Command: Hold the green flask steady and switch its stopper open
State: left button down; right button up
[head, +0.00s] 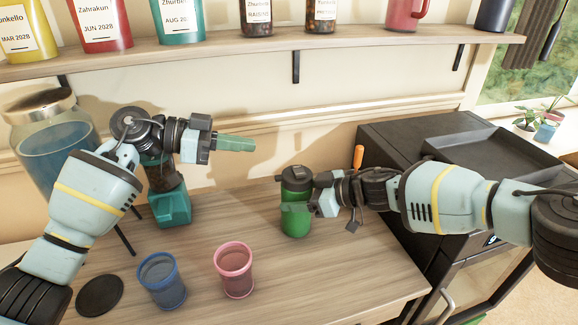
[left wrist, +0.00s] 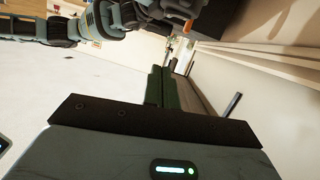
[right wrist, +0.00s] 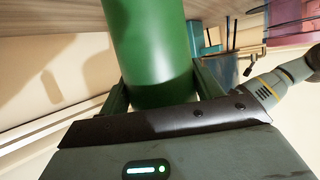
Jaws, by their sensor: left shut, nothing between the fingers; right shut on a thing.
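The green flask (head: 294,215) stands upright on the wooden counter, with a dark stopper (head: 295,174) on top. My right gripper (head: 308,208) is shut on the flask's body from the right. In the right wrist view the flask (right wrist: 155,50) fills the space between the fingers (right wrist: 163,88). The stopper is not visible there. My left gripper (head: 250,144) is shut and empty, up and to the left of the flask, apart from it. Its closed fingers (left wrist: 160,88) show in the left wrist view. I cannot tell whether the stopper is open.
A blue cup (head: 161,281) and a pink cup (head: 234,270) stand on the counter (head: 330,285) at the front. A teal-based grinder (head: 170,207) stands behind my left arm. A shelf (head: 230,45) with jars runs above. A black machine (head: 440,130) stands on the right.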

pick_arm(q)
jog(key=shift+a, duration=0.15)
send_over(289, 179)
jog(key=shift+w+f, duration=0.15)
jog(key=shift+f, duration=0.45)
jog(key=shift+w+f, duration=0.15)
jog(key=shift+f, duration=0.4)
notch_tip(289, 179, down, 3)
jog(key=shift+s+r, duration=0.15)
jog(key=shift+s+f, duration=0.1)
jog(key=shift+f, duration=0.6)
